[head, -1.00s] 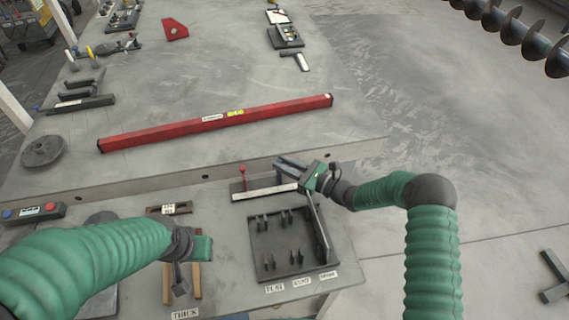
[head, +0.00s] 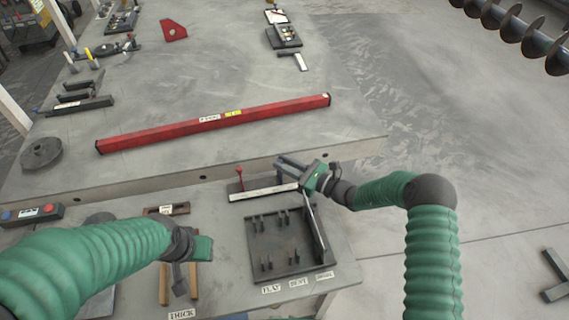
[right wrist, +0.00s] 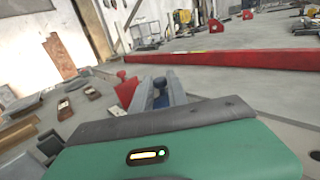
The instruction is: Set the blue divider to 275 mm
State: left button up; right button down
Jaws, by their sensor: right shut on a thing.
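My right gripper (head: 283,163) is at the right end of the scale, shut on the blue divider. In the right wrist view a small blue part of the divider (right wrist: 160,97) shows between the fingers. The rest of it is hidden, and the millimetre reading is too small to read. My left gripper (head: 178,282) hangs over the left part of the lower bench. Its jaw gap is unclear.
A dark tray with upright pegs (head: 251,268) stands just below the scale, with labels along its front. A long red bar (head: 215,125) lies across the table. A button box (head: 33,215) is at the left. The floor at right is mostly clear.

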jog(key=shift+w+d, duration=0.1)
jog(key=shift+d, duration=0.1)
jog(key=d+b, duration=0.1)
jog(key=d, duration=0.2)
jog(key=w+d, duration=0.1)
jog(key=d, duration=0.1)
jog(key=d+b, duration=0.1)
jog(key=d, duration=0.2)
jog(key=shift+w+d+b, duration=0.3)
jog(key=shift+w+b, duration=0.05)
jog(key=shift+w, duration=0.05)
jog(key=shift+d, duration=0.3)
jog(key=c, duration=1.6)
grip_release()
jog(key=shift+a, duration=0.1)
jog(key=shift+o, duration=1.3)
jog(key=shift+w+a+f, duration=0.1)
jog(key=shift+w, duration=0.05)
